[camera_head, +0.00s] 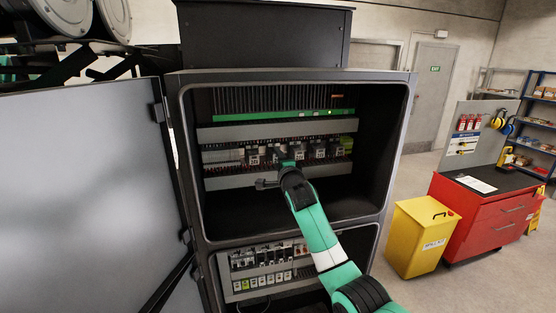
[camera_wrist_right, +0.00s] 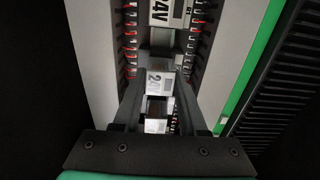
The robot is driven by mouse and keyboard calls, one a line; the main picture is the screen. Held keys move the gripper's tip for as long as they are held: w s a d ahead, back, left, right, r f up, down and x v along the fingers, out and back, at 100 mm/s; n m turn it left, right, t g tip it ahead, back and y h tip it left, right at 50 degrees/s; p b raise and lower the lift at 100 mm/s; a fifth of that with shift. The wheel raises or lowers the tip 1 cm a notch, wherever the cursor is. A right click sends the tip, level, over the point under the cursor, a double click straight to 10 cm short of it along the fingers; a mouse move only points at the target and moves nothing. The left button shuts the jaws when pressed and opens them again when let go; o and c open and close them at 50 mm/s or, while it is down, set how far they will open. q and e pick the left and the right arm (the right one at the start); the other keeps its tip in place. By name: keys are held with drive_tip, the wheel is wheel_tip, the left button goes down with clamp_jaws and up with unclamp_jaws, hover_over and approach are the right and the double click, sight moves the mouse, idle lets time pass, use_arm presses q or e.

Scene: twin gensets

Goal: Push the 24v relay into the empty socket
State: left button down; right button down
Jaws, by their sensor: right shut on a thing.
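My right gripper (camera_head: 284,164) reaches into the open upper cabinet, at the row of relays. In the right wrist view its fingers (camera_wrist_right: 160,84) are shut on a pale block with a partly readable "24V" type label, the 24v relay (camera_wrist_right: 158,80). The relay sits between the fingers, in line with the row. A neighbouring relay (camera_wrist_right: 170,12) marked 24V stands just beyond it, apart from it. The empty socket cannot be made out; the relay and fingers cover that part of the row. Whether the relay touches a socket cannot be told. My left gripper is not in view.
The relay row (camera_head: 320,150) runs between grey wire ducts (camera_head: 240,183) with red wires. A green strip (camera_head: 270,116) lies above. The cabinet's frame (camera_head: 398,130) surrounds the opening, and its door (camera_head: 85,190) stands open at left. A lower compartment holds more devices (camera_head: 262,268).

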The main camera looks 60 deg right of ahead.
drive_tip(key=shift+w+d+b, duration=0.1)
drive_tip(key=shift+w+b, duration=0.05)
drive_tip(key=shift+b, duration=0.25)
idle(0.5)
drive_tip(key=shift+c, duration=1.9)
unclamp_jaws()
drive_tip(key=p+v, duration=0.3)
drive_tip(key=v, duration=0.8)
drive_tip(key=shift+a+p, duration=0.2)
drive_tip(key=shift+p, duration=0.2)
